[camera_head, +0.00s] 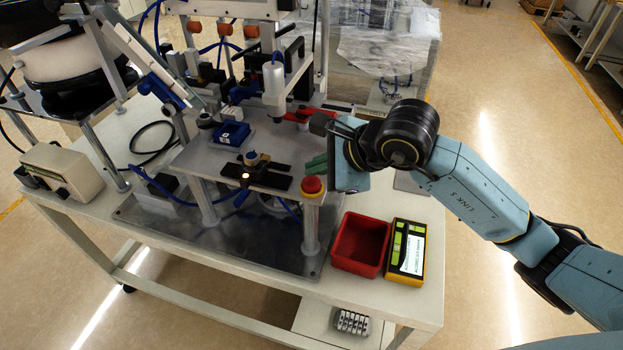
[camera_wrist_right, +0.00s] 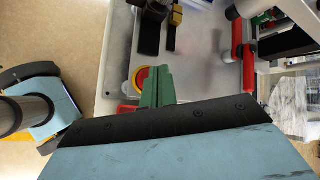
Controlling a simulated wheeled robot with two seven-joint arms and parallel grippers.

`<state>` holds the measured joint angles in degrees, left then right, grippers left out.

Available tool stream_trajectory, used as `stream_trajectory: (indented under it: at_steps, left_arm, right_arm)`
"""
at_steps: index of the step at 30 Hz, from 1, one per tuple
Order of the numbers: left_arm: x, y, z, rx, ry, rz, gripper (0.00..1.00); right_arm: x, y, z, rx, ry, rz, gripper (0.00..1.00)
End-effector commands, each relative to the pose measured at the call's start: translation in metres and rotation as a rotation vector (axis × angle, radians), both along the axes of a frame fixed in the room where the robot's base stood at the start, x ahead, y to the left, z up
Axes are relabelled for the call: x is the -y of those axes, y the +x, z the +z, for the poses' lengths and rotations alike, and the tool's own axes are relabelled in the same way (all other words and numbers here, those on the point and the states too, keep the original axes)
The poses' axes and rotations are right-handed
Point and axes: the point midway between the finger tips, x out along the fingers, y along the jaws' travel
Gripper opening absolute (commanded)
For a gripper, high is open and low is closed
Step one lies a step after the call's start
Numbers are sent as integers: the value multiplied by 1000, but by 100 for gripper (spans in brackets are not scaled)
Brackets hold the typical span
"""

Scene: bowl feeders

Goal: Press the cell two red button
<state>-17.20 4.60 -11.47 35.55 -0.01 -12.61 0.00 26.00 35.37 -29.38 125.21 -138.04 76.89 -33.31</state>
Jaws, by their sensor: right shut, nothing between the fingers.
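The red button (camera_head: 312,185) is a round red cap with yellow around its base, on the front right corner of the grey raised plate. My right gripper (camera_head: 316,163) has green fingers that are shut and empty, just behind and above the button in the head view. In the right wrist view the fingers (camera_wrist_right: 155,82) partly cover the button (camera_wrist_right: 140,78), whose red cap and yellow ring show at their left. I cannot tell whether the fingers touch the button.
A red bin (camera_head: 361,244) and a yellow-and-black box (camera_head: 406,251) stand at the table's right front. A black fixture with a lit lamp (camera_head: 246,176) and a blue block (camera_head: 231,134) sit on the plate. Red-handled clamps (camera_head: 308,114) are behind the gripper.

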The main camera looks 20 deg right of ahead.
Motion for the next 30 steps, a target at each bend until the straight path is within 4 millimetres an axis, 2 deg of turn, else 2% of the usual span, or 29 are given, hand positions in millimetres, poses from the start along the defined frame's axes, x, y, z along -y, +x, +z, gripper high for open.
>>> stream_trajectory:
  at_steps: [22, 30]
  left_arm:
    - [0, 0, 0, 1, 0, 0, 36]
    - [0, 0, -10, 1, 0, 0, 36]
  right_arm:
    - [0, 0, 0, 0, 0, 0, 0]
    - [0, 0, -8, 0, -1, 1, 0]
